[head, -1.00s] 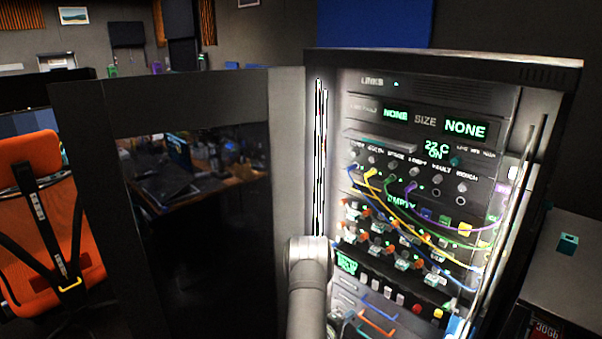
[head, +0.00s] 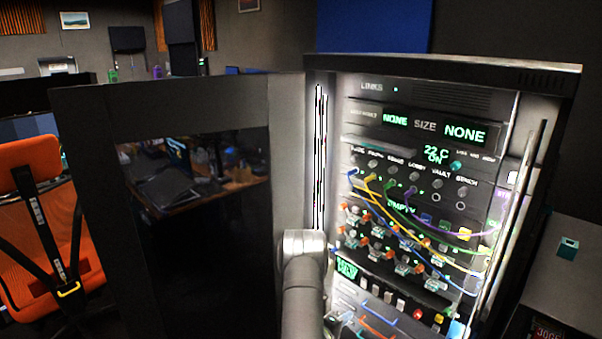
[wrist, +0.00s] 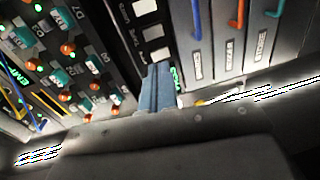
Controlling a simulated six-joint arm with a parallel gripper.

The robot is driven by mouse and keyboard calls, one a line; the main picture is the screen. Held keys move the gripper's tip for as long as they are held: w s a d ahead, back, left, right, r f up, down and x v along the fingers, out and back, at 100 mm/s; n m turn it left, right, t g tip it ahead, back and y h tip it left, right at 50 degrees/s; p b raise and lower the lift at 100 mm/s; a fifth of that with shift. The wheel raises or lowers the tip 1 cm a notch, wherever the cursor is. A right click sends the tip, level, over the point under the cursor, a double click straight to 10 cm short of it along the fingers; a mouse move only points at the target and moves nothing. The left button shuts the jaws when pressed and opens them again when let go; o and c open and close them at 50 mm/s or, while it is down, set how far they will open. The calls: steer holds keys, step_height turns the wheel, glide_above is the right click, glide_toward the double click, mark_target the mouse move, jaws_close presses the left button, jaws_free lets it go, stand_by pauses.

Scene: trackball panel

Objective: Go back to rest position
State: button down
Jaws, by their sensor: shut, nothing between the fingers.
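My gripper shows in the wrist view as two blue-grey fingers (wrist: 157,88) pressed together, with nothing between them. It is in front of the lower rack panels, near a row of white buttons (wrist: 152,32). I cannot tell from this view whether the fingertips touch the panel. In the head view my grey arm rises at the bottom centre, in front of the open cabinet's left edge. My gripper cannot be made out there. The cabinet (head: 450,68) holds lit panels, including a display (head: 464,134) reading "NONE".
The cabinet's dark door (head: 95,190) stands open on the left. Coloured cables hang across the patch panel, a purple one (head: 440,231) among them. Rows of orange-tipped switches sit below. An orange chair (head: 35,210) is far left. A small teal box (head: 568,246) is at right.

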steer(key=shift+s+d+r+m, duration=0.3)
steer(key=shift+s+d+m, duration=0.3)
steer(key=shift+m, duration=2.35)
steer(key=shift+s+d+r+m, duration=0.25)
steer(key=shift+s+d+m, duration=0.35)
steer(key=shift+m, duration=2.3)
steer(key=shift+s+d+r+m, duration=0.3)
steer(key=shift+s+d+m, duration=0.25)
steer(key=shift+m, duration=2.4)
steer(key=shift+w+a+f+n, duration=0.15)
steer(key=shift+w+n, duration=0.3)
steer(key=shift+n, duration=1)
steer(key=shift+w+a+f+n, duration=0.15)
steer(key=shift+w+n, duration=0.35)
steer(key=shift+n, duration=0.9)
steer(key=shift+w+f+n, duration=0.2)
steer(key=shift+w+n, duration=0.25)
steer(key=shift+n, duration=1)
